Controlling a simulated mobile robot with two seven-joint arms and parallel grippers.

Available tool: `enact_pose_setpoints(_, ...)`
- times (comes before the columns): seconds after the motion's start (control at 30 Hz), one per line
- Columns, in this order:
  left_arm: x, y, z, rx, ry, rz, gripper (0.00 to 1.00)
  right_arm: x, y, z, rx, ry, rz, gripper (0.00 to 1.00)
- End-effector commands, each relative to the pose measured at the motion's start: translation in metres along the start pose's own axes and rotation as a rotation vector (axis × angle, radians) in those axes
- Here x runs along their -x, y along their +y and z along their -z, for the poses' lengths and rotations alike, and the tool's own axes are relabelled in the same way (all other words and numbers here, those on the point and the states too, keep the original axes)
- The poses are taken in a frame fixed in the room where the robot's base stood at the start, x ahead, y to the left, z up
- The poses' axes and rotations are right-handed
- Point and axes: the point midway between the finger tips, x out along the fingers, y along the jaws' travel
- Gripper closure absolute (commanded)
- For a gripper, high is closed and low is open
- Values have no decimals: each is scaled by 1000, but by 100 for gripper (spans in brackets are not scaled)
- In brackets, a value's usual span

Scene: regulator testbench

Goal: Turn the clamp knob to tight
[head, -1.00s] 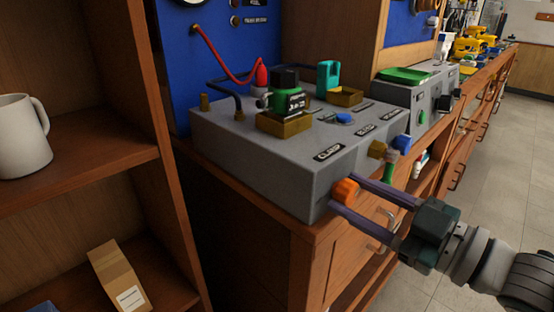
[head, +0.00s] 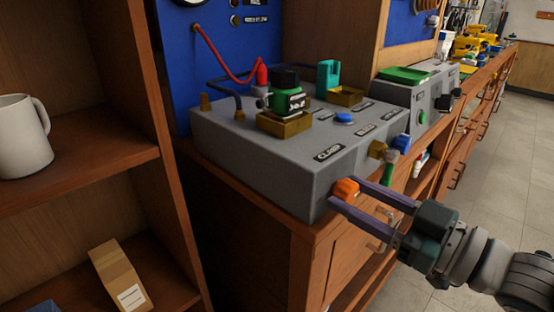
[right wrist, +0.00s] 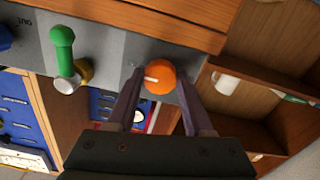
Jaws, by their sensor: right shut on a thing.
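The orange clamp knob (head: 345,189) is on the front face of the grey testbench box (head: 265,170), below the "CLAMP" label (head: 329,152). My right gripper (head: 346,190) reaches in from the lower right, its two purple fingers on either side of the knob, shut on it. In the right wrist view the knob (right wrist: 160,79) sits between the fingertips, with a white mark pointing left. A green regulator with a black cap (head: 287,95) sits in a brass holder (head: 284,125) on top of the box. My left gripper is not in view.
A green-handled lever (head: 388,168), a brass fitting (head: 377,149) and a blue knob (head: 402,143) are farther along the front face. A wooden shelf with a white mug (head: 22,137) and a cardboard box (head: 118,275) stands at left. Open floor lies at right.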

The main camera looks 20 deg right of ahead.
Motion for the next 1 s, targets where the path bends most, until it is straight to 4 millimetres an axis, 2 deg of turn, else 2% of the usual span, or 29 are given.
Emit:
enact_pose_setpoints(0.03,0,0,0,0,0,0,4,0,0,0,-3,2,-1,100)
enact_pose_setpoints(0.07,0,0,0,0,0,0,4,0,0,0,-3,2,-1,48)
enact_pose_setpoints(0.3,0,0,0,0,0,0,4,0,0,0,-2,1,-1,20)
enact_pose_setpoints(0.57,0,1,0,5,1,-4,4,1,0,0,-1,0,-1,19)
enact_pose_setpoints(0.67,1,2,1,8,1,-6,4,8,0,0,-1,-2,0,19)
enact_pose_setpoints(1.0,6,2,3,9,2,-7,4,72,0,-1,-2,-5,0,19)
